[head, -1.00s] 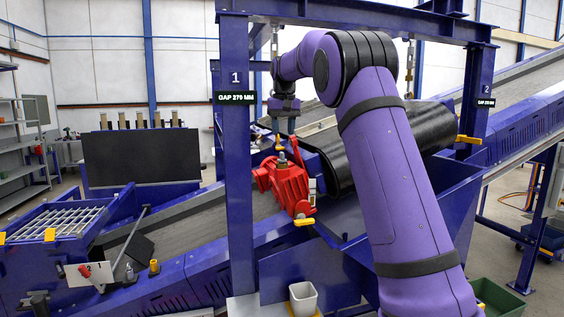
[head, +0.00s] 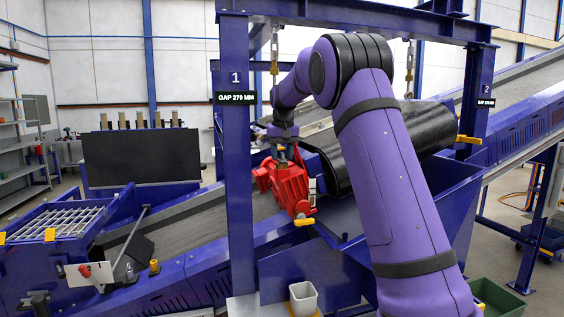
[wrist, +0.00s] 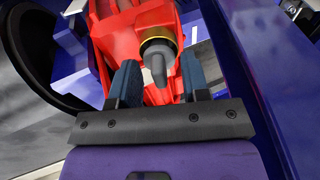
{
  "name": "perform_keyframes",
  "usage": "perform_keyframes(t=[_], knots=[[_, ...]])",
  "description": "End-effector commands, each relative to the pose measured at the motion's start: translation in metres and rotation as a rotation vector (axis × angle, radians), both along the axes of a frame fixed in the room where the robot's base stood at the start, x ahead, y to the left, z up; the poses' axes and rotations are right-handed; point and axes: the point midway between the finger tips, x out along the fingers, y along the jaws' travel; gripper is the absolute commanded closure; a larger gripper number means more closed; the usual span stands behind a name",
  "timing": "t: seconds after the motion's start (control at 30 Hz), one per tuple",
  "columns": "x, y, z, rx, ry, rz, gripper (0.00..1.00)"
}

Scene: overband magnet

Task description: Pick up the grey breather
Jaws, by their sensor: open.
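The grey breather (wrist: 157,66) stands on top of the red gear unit (head: 288,183), with a gold ring around its base. In the wrist view it lies between the two dark blue fingers of my gripper (wrist: 159,72). The fingers are open, with a visible gap on each side of the breather in that picture. In the head view my gripper (head: 284,151) is just above the top of the red unit. The breather is small and largely hidden there, so I cannot tell its exact height against the fingertips.
A blue post (head: 237,170) stands left of the red unit. A black drum (head: 395,145) lies to its right. A blue beam (wrist: 262,90) runs along the right of the wrist view. A white bin (head: 303,298) stands below, and a green crate (head: 498,298) is at lower right.

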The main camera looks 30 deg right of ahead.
Motion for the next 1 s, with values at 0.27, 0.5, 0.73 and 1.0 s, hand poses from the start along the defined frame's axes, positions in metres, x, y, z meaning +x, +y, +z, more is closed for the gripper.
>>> perform_keyframes(t=[0.27, 0.5, 0.73, 1.0], knots=[[0.0, 0.0, 0.0, 0.0, 0.0, 0.0, 0.91], [0.0, 0.0, 0.001, 0.0, 0.0, 0.0, 0.91], [0.0, 0.0, 0.01, -0.001, -0.002, 0.0, 0.91], [0.0, -0.001, 0.034, -0.001, -0.003, -0.001, 0.91]])
